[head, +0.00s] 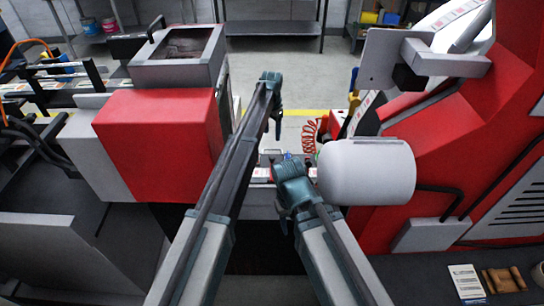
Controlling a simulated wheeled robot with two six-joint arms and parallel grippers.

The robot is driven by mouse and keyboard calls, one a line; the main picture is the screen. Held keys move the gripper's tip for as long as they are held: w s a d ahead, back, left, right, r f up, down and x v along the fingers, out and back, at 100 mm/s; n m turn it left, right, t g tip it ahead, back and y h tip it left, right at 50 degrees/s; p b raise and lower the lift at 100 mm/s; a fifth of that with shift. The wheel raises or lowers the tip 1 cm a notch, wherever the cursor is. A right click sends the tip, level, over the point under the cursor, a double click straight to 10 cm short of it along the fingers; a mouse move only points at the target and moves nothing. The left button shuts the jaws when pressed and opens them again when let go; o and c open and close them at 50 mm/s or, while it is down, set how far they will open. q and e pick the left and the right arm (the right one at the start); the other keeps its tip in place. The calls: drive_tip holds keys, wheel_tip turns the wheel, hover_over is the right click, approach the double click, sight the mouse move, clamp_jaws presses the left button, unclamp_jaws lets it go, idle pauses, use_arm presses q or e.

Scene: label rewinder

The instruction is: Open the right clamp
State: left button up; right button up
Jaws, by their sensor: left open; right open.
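My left gripper (273,100) is the higher one, beyond the middle of the red and grey machine. It is open, with nothing seen in it, and points downward. My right gripper (290,168) is lower and nearer, just left of the white roller (366,171). It is open; its fingertips are hard to make out. A small blue part (288,155) shows at its top edge, beside a grey strip with labels (262,173). I cannot pick out the right clamp for sure; my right gripper covers part of this area, and I cannot tell whether it touches anything.
A red housing (160,140) stands close on the left, a large red machine body (450,140) on the right. The gap between the housings is narrow. A label sheet (466,283) lies at lower right.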

sight(272, 157)
use_arm(q)
wheel_tip(272, 157, down, 13)
drive_tip(key=b, duration=1.2)
drive_tip(key=shift+f, duration=0.1)
clamp_jaws()
idle(0.7)
